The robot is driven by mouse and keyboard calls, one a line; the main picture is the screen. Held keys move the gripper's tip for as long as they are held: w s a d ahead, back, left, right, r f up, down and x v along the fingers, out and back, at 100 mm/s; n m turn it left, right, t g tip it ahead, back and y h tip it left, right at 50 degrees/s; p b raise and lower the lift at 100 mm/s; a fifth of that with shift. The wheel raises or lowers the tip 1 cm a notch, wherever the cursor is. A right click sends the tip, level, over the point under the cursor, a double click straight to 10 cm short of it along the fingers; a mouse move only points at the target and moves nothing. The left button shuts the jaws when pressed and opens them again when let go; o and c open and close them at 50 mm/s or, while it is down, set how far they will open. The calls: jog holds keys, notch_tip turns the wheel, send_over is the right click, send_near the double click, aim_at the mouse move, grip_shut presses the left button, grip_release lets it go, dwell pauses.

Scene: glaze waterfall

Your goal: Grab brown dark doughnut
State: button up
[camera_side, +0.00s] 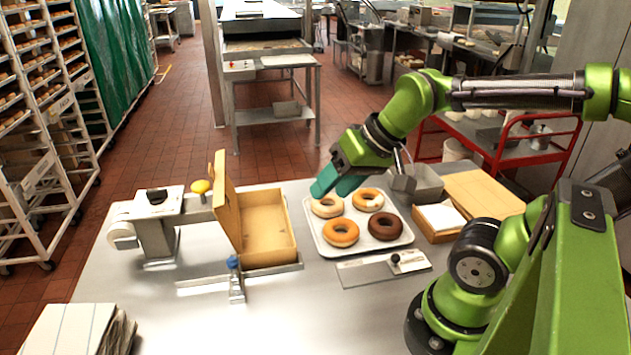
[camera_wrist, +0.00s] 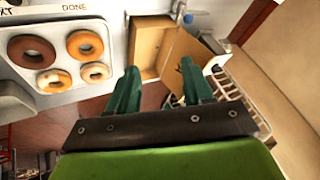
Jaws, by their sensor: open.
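The dark brown doughnut (camera_side: 374,231) lies at the front right of a white tray (camera_side: 325,246) in the side view. My gripper (camera_side: 335,187) is above the tray's back left, up and away from the dark doughnut. In the wrist view its two green fingers (camera_wrist: 160,88) are apart with nothing between them.
An open cardboard box (camera_side: 270,225) with its lid raised stands left of the tray. A metal container (camera_side: 425,184) and a brown box with white paper (camera_side: 440,218) stand to the right. A flat plate with a black knob (camera_side: 370,273) lies in front. The near table is mostly clear.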

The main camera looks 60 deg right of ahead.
jog(key=w+d+f+m+g+h, duration=0.1)
jog(key=d+f+m+g, duration=0.1)
jog(key=d+m, duration=0.3)
jog(key=w+d+f+m+g, duration=0.1)
jog(key=w+d+m, duration=0.15)
jog(key=d, duration=0.55)
jog(key=m+g, duration=0.4)
jog(key=m, duration=1.1)
send_over(382, 214)
notch_tip(382, 214, down, 3)
jog(key=shift+h, duration=0.3)
notch_tip(382, 214, down, 11)
jog(key=shift+w+d+f, duration=0.1)
jog(key=shift+d, duration=0.05)
jog(key=f, duration=0.5)
jog(key=shift+a+f, duration=0.1)
jog(key=shift+a, duration=0.1)
